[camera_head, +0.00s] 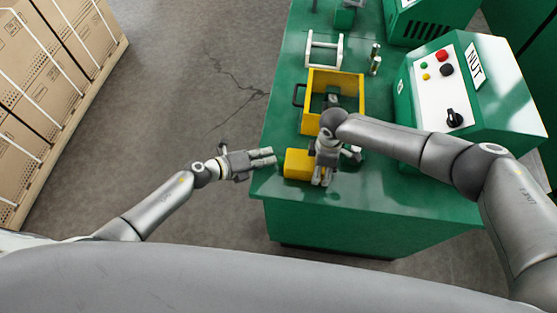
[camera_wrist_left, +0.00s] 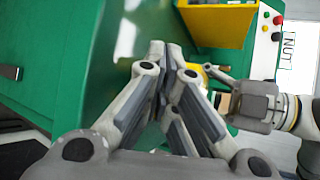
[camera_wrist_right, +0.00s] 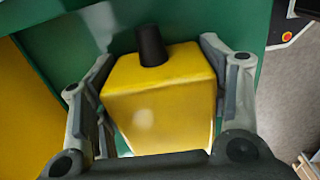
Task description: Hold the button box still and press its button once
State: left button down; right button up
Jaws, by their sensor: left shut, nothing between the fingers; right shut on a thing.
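The button box (camera_head: 297,163) is a small yellow block at the near left corner of the green table. It fills the right wrist view (camera_wrist_right: 160,105), with a dark round button (camera_wrist_right: 151,46) standing up from its top. My right gripper (camera_head: 323,173) is shut on the box, one finger on each side of it in the right wrist view. My left gripper (camera_head: 265,157) is shut and empty, just left of the box and apart from it, over the table's edge. Its fingers meet in the left wrist view (camera_wrist_left: 165,55). I cannot make out the button in the head view.
A yellow bin (camera_head: 349,79) stands behind the box, with a white frame (camera_head: 323,47) farther back. A green control panel (camera_head: 481,95) marked NUT is on the right. Strapped cartons (camera_head: 52,70) are far left. Open floor lies left of the table (camera_head: 345,220).

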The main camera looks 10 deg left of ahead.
pick_arm(q)
jog(key=shift+d, duration=0.75)
dwell(0.7)
jog(key=shift+a, duration=1.1)
jog(key=a, duration=0.5)
dwell(3.0)
pick_arm(e)
jog(key=o, duration=1.2)
